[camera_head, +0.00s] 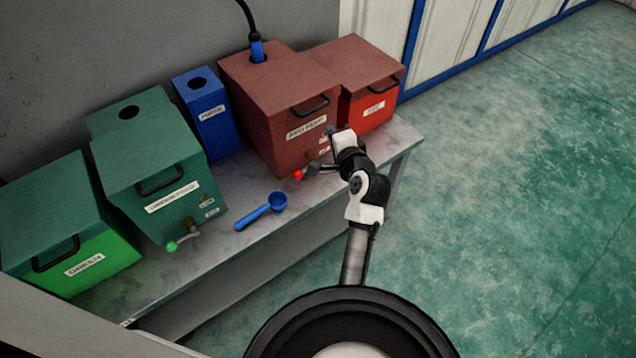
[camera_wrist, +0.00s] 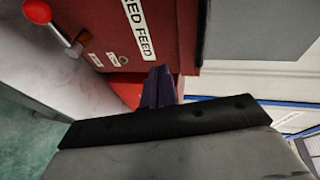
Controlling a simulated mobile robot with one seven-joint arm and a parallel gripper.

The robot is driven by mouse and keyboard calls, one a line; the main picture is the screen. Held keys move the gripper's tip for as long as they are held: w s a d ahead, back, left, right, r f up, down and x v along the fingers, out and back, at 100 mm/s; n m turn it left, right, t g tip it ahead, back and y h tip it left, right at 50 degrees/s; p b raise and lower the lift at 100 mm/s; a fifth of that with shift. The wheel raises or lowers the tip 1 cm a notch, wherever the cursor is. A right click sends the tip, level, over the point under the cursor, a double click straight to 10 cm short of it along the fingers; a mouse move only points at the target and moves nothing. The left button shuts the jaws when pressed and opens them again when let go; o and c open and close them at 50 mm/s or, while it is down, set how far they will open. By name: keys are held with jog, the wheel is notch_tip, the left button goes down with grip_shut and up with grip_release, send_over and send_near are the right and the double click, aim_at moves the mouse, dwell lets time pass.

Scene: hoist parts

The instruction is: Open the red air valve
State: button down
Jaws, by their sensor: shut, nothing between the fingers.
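The red air valve (camera_head: 298,175) has a red ball knob on a short metal lever, low on the front of the dark red feed box (camera_head: 283,127). In the wrist view the valve's red knob (camera_wrist: 37,11) and lever show at the top left, apart from my fingers. My gripper (camera_head: 330,131) is shut and empty near the right part of the box front. Its dark fingers (camera_wrist: 158,76) point toward the box, beside the "RED FEED" label. In the head view my wrist stands just right of the valve lever. I cannot tell whether the fingertips touch the box.
A bright red bin (camera_head: 368,106) is at the right. A blue box (camera_head: 208,115), a blue scoop (camera_head: 262,211), a dark green feed box (camera_head: 150,165) with a green-knobbed valve (camera_head: 172,246), and a green bin (camera_head: 105,262) share the bench (camera_head: 240,178). The floor at the right is clear.

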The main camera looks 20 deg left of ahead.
jog(key=s+f+m+g+y, duration=0.1)
jog(key=s+f+m, duration=0.35)
jog(key=f, duration=0.35)
jog(key=m+g+y, duration=0.1)
jog(key=m+y, duration=0.1)
jog(key=m, duration=0.8)
send_near(304, 190)
notch_tip(304, 190, up, 3)
jog(key=shift+w+r, duration=0.1)
jog(key=shift+w, duration=0.05)
jog(key=shift+w, duration=0.1)
jog(key=x, duration=0.9)
jog(key=shift+w+a, duration=0.15)
jog(key=shift+a, duration=0.2)
jog(key=shift+w+g+p, duration=0.1)
jog(key=shift+g+p, duration=0.2)
jog(key=shift+p, duration=0.2)
